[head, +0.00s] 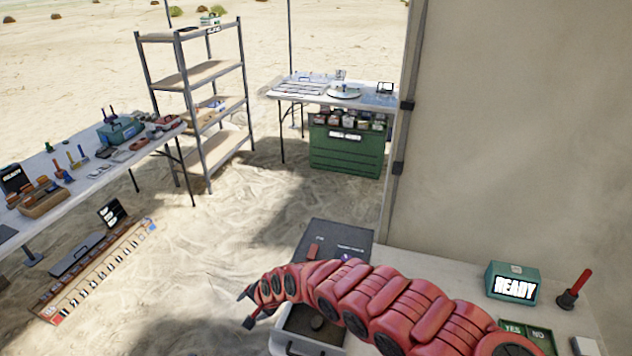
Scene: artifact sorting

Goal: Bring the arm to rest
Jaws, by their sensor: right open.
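My right arm, red and segmented, comes in from the lower right and arches left over the near table (420,262). My right gripper (247,308) is at its far end, left of a pale tray (310,344). Its dark fingers are apart, and nothing shows between them. My left gripper is out of view.
A dark board (340,238) lies behind the arm. A teal READY box (512,283), a red-handled tool (575,288) and a YES/NO panel (527,334) sit at right. A canvas wall (520,130) stands behind. Left are a cluttered table (75,190) and shelf (215,75).

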